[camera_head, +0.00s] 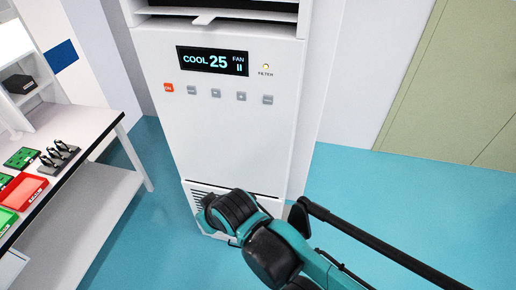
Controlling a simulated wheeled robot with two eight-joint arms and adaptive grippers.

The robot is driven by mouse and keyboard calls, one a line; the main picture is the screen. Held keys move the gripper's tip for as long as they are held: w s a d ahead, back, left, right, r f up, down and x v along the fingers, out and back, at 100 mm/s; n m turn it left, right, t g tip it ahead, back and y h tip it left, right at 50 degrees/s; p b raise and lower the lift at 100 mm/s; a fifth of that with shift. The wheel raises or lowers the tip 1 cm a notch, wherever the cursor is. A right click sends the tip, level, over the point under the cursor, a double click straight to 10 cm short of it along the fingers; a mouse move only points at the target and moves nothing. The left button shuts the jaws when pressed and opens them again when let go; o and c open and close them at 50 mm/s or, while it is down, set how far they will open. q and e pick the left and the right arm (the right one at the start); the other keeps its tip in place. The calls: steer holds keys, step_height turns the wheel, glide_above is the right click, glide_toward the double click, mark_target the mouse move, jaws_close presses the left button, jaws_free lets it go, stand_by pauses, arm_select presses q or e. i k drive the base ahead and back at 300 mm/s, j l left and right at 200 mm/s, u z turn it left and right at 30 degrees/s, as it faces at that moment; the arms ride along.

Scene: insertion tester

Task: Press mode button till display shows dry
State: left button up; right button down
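A white upright air conditioner (235,140) stands in the middle of the view. Its dark display (212,61) shows COOL, 25 and FAN with two bars. Below it is a row of small buttons: a red one (168,87) at the left, then several grey ones, from the first grey button (191,90) to the last (267,99). The grey labels are too small to read surely, so I cannot tell which is the mode button. My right arm comes in from the lower right, its dark end in front of the unit's lower part, below the buttons. Its fingertips cannot be made out. My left gripper is out of view.
A white table (100,122) at the left holds a red tray (22,190), green trays and small black items. A small filter light (265,66) sits right of the display. Blue floor (390,200) is open at the right, before a pale green door (455,90).

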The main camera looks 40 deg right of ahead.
mark_target(191, 89)
steer(key=z, duration=1.3)
